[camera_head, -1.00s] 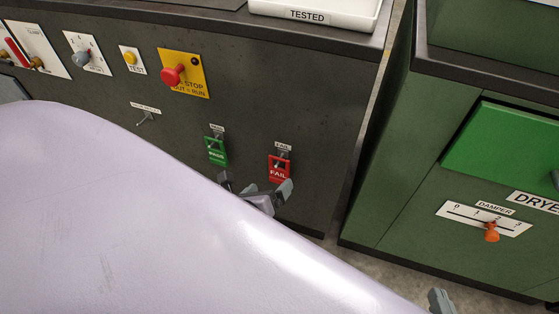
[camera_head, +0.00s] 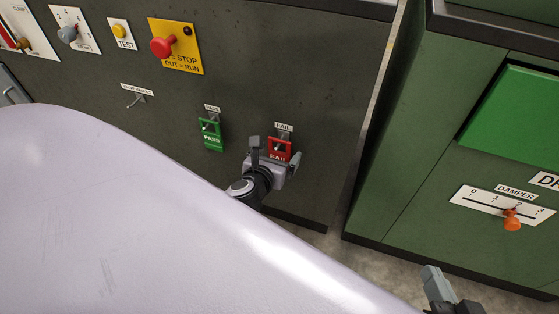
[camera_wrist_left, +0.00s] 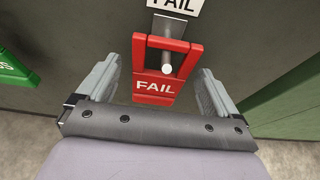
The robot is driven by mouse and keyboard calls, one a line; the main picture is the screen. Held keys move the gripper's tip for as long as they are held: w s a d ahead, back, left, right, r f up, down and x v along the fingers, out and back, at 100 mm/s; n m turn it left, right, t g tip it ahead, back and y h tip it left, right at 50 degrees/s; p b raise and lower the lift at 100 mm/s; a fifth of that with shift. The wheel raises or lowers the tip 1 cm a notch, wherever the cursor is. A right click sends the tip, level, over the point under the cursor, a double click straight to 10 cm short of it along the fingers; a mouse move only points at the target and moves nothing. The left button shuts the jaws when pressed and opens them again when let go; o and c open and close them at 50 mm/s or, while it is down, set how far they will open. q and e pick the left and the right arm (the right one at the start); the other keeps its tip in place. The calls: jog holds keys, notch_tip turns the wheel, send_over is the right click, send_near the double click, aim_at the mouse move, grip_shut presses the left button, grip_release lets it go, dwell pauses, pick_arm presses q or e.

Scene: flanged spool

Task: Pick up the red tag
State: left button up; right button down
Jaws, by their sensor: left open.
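The red tag (camera_head: 279,147), marked FAIL, hangs by its open upper frame on a metal peg (camera_wrist_left: 167,66) on the dark cabinet front. It also shows in the left wrist view (camera_wrist_left: 155,86). My left gripper (camera_head: 276,157) is open in front of it. In the left wrist view the fingers (camera_wrist_left: 157,88) stand apart on either side of the tag, with gaps on both sides. In the head view the gripper covers the tag's lower part. My right gripper (camera_head: 436,282) is partly in view at the bottom right, away from the tag.
A green PASS tag (camera_head: 211,136) hangs to the left of the red one. A red stop button (camera_head: 163,47), a yellow TEST button (camera_head: 121,31) and a small switch (camera_head: 134,99) sit on the panel. A green dryer (camera_head: 412,190) with an orange damper knob (camera_head: 512,216) stands right.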

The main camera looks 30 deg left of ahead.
pick_arm(q)
jog(key=shift+c, duration=0.3)
jog(key=c, duration=1.1)
jog(key=shift+o, duration=0.2)
jog(key=shift+r, duration=0.1)
